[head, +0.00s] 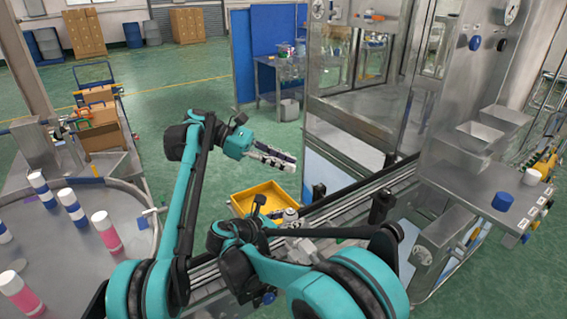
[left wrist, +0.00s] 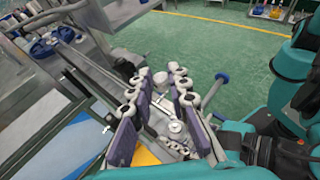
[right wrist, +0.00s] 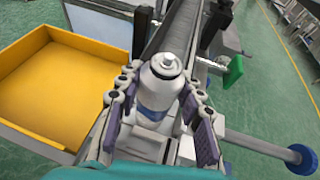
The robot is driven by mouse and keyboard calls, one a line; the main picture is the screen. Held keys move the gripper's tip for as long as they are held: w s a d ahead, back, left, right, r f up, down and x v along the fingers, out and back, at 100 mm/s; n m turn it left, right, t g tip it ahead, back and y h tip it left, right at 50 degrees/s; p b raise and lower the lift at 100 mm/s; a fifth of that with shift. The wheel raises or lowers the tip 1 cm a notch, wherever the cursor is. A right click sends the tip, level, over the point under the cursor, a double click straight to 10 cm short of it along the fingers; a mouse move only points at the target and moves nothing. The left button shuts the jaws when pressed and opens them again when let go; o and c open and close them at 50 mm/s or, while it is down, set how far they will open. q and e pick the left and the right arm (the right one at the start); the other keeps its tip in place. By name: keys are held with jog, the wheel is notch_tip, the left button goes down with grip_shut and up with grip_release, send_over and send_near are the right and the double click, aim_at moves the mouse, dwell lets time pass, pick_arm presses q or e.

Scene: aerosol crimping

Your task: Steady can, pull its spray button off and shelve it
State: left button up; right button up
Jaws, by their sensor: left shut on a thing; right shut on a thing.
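My right gripper (right wrist: 155,95) is shut around the upright aerosol can (right wrist: 160,95), a white and blue can with a pale dome and a small stub on top. The can's top also shows in the head view (head: 291,214), beside the conveyor rail. My left gripper (head: 275,157) is raised in the head view, above and behind the can and apart from it. In the left wrist view its fingers are shut on a small white piece, apparently the spray button (left wrist: 160,78). A steel shelf (head: 470,185) stands at the right.
A yellow bin (head: 240,205) sits beside the can; it also shows in the right wrist view (right wrist: 65,95). A blue cap (head: 502,201) and a white cap (head: 532,177) stand on the shelf. Glass guarding (head: 350,120) rises behind the rail. A round table (head: 110,265) with several bottles stands left.

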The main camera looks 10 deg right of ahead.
jog(key=o, duration=1.3)
